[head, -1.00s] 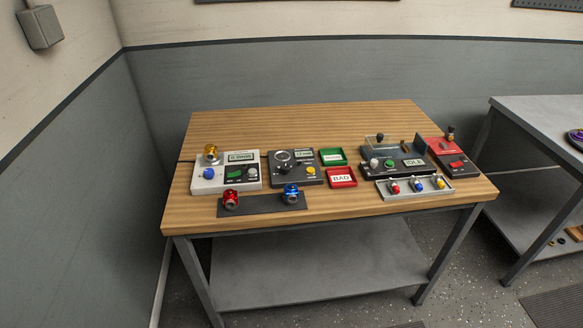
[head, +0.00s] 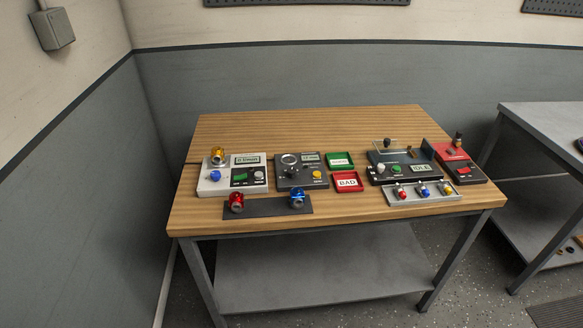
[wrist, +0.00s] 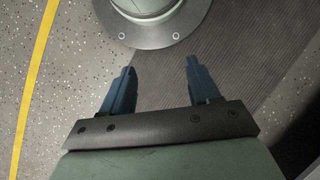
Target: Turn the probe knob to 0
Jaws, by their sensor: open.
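No label reading "probe" is legible, so I cannot tell which knob is the probe knob. In the head view, a white unit (head: 205,189) at the bench's left has a blue knob (head: 215,176), a display and a small pale knob (head: 259,176). A dark unit (head: 286,181) beside it has a round dial (head: 289,160), a small display and a yellow button (head: 317,173). A black unit further right has a white knob (head: 380,169), a green button (head: 396,169) and a display reading IDLE. My gripper (wrist: 160,66) is open and empty above the floor in the wrist view, away from the bench.
The wooden bench (head: 310,118) is clear at its back. A green tray (head: 340,161) and a red BAD tray (head: 348,182) stand mid-bench. Red and blue fittings rest on a dark plate (head: 266,208) in front. A grey table (head: 545,120) stands right.

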